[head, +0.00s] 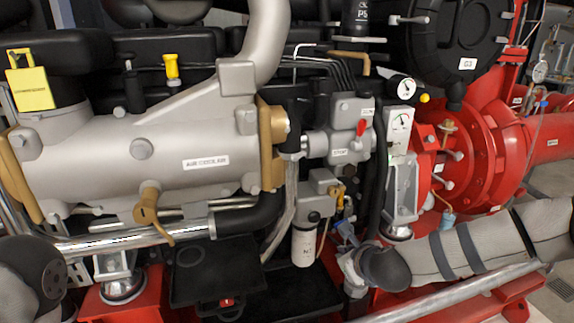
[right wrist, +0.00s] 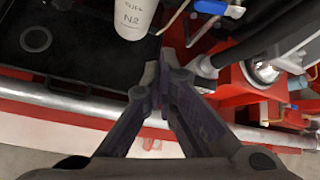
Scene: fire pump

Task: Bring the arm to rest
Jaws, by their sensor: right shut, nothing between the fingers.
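My right arm (head: 480,243) comes in from the right in the head view, a grey sleeve with dark bands, its dark wrist end near the lower middle. In the right wrist view my right gripper (right wrist: 160,85) is shut and empty, its dark fingertips together. The tips show below and right of a white canister marked N2 (right wrist: 140,18), which also hangs in the head view (head: 304,246). I cannot tell the exact gap between them. Part of my left arm (head: 20,285) shows at the lower left of the head view; its gripper is out of view.
A grey pipe (right wrist: 70,108) and a red frame run close below the fingers. A black tray (head: 190,280) lies left of the canister. Above stand a large grey cylinder (head: 140,150), a valve block (head: 350,130) and a red flanged housing (head: 490,150).

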